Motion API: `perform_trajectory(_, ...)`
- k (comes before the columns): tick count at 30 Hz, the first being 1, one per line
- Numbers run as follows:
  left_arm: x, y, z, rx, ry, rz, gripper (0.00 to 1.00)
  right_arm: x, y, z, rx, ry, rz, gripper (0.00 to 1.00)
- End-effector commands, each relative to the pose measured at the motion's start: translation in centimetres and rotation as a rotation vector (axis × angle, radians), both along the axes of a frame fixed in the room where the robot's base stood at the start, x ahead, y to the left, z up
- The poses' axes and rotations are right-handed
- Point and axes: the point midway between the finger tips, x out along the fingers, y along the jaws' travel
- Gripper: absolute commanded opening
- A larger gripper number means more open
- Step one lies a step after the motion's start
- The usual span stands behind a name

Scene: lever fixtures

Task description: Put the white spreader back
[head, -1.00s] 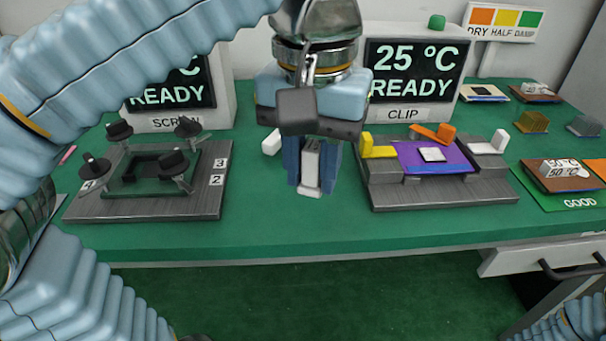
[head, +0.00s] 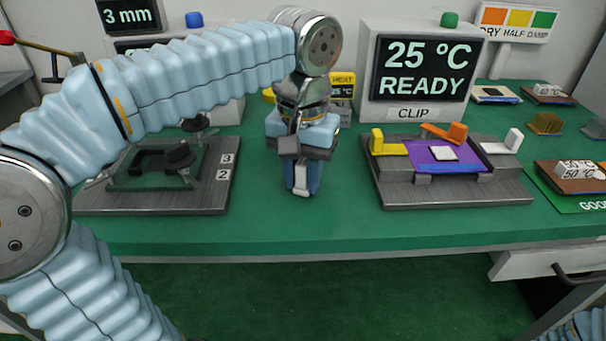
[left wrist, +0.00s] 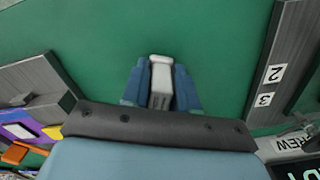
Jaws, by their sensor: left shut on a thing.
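My left gripper (head: 302,182) is shut on a light grey-white block, which looks like the white spreader (head: 301,180). It holds the block upright between its blue fingers, over the green table between the two fixtures. The left wrist view shows the block (left wrist: 161,80) between the fingertips with bare green below. I cannot tell whether its lower end touches the table. The clip fixture (head: 455,192), right of the gripper, bears a purple board (head: 470,160) with a white chip (head: 444,153) and yellow, orange and white levers. My right gripper is out of view.
The screw fixture (head: 218,198) with black knobs stands left, partly behind my left arm. The clip display (head: 420,75) reads 25 °C READY. A yellow heat label (head: 343,84) shows behind the gripper. A brown tray (head: 560,178) sits far right. The table's front strip is clear.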

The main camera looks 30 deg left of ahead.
Motion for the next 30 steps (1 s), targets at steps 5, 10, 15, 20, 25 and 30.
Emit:
perform_trajectory(5,0.0,0.0,0.1,0.0,0.0,0.0,0.02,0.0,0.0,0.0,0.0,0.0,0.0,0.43)
perform_trajectory(10,0.0,0.0,-0.2,0.0,0.0,0.0,0.35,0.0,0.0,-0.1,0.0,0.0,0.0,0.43)
perform_trajectory(15,0.0,0.0,-0.2,0.0,0.0,0.0,0.54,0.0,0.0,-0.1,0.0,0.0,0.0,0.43)
perform_trajectory(20,0.0,0.0,-0.2,0.0,0.0,0.0,0.54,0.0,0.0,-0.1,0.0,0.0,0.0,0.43)
perform_trajectory(25,0.0,0.0,0.6,0.0,-0.001,0.0,0.54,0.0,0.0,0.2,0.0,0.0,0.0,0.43)
perform_trajectory(30,0.0,0.0,3.9,-0.001,-0.003,0.0,0.54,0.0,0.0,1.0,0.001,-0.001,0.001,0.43)
